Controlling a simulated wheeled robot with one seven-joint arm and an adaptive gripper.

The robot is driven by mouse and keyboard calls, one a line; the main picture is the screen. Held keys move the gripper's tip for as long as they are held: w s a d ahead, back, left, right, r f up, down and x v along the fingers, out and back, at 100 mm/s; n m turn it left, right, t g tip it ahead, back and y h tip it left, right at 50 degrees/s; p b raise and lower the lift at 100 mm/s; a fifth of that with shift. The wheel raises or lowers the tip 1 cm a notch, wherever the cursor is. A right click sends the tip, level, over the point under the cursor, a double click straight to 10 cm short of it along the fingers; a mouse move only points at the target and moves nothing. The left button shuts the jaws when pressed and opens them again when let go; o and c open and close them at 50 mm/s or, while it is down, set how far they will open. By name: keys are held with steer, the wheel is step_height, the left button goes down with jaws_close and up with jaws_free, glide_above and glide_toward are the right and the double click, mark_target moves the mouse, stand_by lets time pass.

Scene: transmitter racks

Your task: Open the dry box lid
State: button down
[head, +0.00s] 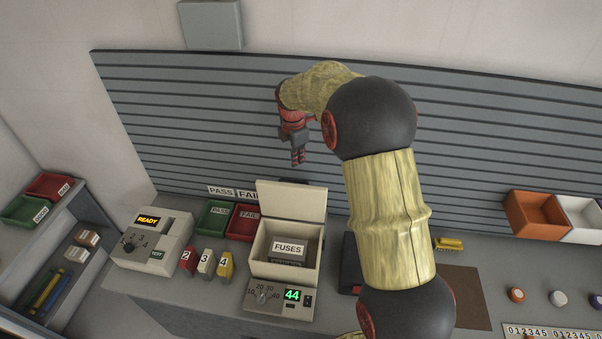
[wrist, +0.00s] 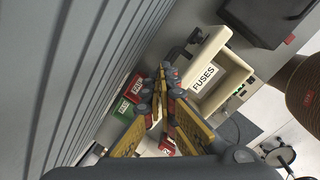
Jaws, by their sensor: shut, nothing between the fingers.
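The dry box (head: 259,262) is a beige box on the bench with a dial and a green "44" display on its front. Its lid (head: 291,201) stands raised at the back edge, and the inside shows, with a block labelled FUSES (head: 288,249) in it. In the wrist view the dry box (wrist: 236,83) and its FUSES label (wrist: 204,77) lie beyond the fingers, with the raised lid (wrist: 208,50) beside the opening. My gripper (head: 298,160) is shut and empty, above and behind the lid, near the slatted wall. Its closed fingertips (wrist: 163,72) appear apart from the lid.
Left of the box are a green PASS bin (head: 215,217), a red FAIL bin (head: 243,223), several numbered blocks (head: 205,262) and a tester reading READY (head: 150,240). The slatted wall (head: 220,130) rises behind. An orange bin (head: 534,214) stands at the right.

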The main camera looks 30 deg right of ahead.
mark_target(299, 182)
step_height(299, 182, down, 10)
steer(key=w+d+m, duration=0.1)
steer(key=m, duration=1.1)
steer(key=w+d+m+p, duration=0.1)
steer(key=w+m, duration=0.1)
steer(key=m, duration=1.1)
steer(key=shift+d+r, duration=0.2)
steer(key=shift+d, duration=0.15)
steer(key=shift+s, duration=0.1)
steer(key=shift+s+a+r+b, duration=0.25)
steer(key=shift+s+a+b, duration=0.25)
steer(key=shift+s, duration=0.2)
steer(key=shift+s+a+r+b, duration=0.25)
steer(key=shift+s+a+b, duration=0.25)
steer(key=shift+s, duration=0.15)
steer(key=shift+r, duration=0.1)
